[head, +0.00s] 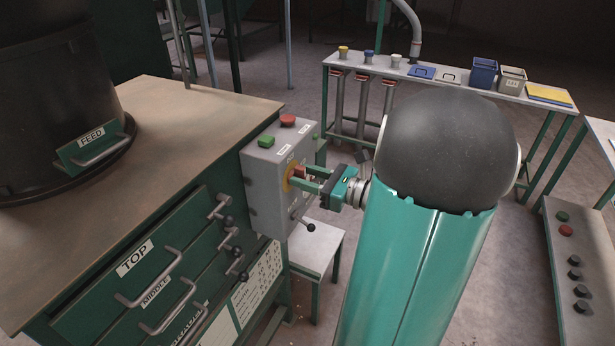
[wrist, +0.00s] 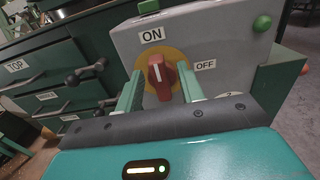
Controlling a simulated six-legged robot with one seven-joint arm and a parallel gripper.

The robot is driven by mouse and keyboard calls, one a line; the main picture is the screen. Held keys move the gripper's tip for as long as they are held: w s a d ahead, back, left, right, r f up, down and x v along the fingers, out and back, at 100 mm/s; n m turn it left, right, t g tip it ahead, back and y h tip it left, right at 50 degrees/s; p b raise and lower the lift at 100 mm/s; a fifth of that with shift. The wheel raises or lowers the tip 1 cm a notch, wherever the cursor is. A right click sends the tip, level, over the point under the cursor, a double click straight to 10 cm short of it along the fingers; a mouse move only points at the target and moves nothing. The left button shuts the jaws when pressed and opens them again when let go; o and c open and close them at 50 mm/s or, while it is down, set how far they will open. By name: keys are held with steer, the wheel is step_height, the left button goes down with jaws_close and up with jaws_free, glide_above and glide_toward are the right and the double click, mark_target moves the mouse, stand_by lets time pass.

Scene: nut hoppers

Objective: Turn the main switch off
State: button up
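The main switch (wrist: 160,76) is a red rotary handle on a yellow disc, on the front of a grey control box (head: 262,178). In the wrist view its white mark points up toward the ON label (wrist: 152,35); the OFF label (wrist: 205,66) is to its right. My gripper (head: 299,180) is at the box front, with one green finger on each side of the handle. In the wrist view gaps show between handle and fingers, so it is open. In the head view the fingers partly hide the switch.
The box has a green button (head: 266,141) and a red button (head: 288,120) on top, and a ball-ended lever (head: 309,226) below the switch. The green drawer cabinet (head: 62,322) with ball-ended latches stands left. A small white table (head: 322,245) is below the box.

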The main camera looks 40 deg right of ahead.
jaws_close()
steer(key=shift+m, duration=0.5)
steer(key=m, duration=1.1)
steer(key=d+f+m, duration=0.1)
steer(key=m, duration=0.5)
steer(key=shift+w+d+f, duration=0.1)
steer(key=shift+w, duration=0.15)
stand_by(0.4)
jaws_free()
